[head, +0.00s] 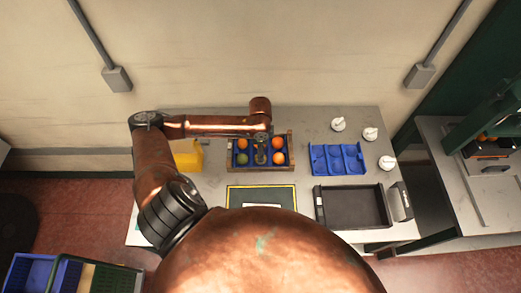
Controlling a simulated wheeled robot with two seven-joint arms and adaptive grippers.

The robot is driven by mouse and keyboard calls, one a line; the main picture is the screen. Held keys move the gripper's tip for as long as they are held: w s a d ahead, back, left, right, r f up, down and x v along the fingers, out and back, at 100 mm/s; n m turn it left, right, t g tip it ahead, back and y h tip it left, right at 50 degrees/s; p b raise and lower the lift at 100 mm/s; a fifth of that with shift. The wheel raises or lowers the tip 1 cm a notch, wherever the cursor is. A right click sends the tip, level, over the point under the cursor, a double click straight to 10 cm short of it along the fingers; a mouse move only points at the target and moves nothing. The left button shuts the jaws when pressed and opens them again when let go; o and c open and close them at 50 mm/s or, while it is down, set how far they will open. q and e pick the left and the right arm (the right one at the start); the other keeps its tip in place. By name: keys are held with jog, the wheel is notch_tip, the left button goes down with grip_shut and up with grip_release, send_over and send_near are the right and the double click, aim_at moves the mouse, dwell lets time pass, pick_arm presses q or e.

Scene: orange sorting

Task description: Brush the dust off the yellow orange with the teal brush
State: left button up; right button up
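A wooden crate (291,140) with a blue insert stands at the back of the table. In it are an orange fruit at back left (242,144), one at back right (278,143), one at front right (279,158), and a green fruit (242,159) at front left. I cannot tell which is the yellow orange, nor see dust. My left gripper (260,155) points down over the middle of the crate, between the fruits; its fingers are too small to read. My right gripper is not in view. I cannot make out a teal brush.
A yellow container (187,155) stands left of the crate. A dark mat with a yellow border (234,197) lies in front, partly hidden by my copper body part. To the right are a blue compartment tray (337,160), a black tray (352,207) and several white objects (370,133).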

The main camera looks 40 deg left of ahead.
pick_arm(q)
jog(key=shift+f, duration=0.15)
jog(key=shift+f, duration=0.35)
dwell(0.6)
dwell(0.9)
jog(key=shift+f+p, duration=0.1)
jog(key=shift+p, duration=0.35)
dwell(1.0)
jog(key=shift+s+d, duration=0.1)
jog(key=shift+s, duration=0.05)
dwell(0.3)
jog(key=shift+s+d+p, duration=0.4)
jog(key=shift+s+p, duration=0.1)
jog(key=shift+p, duration=0.4)
jog(key=shift+w+a, duration=0.1)
jog(key=shift+w, duration=0.05)
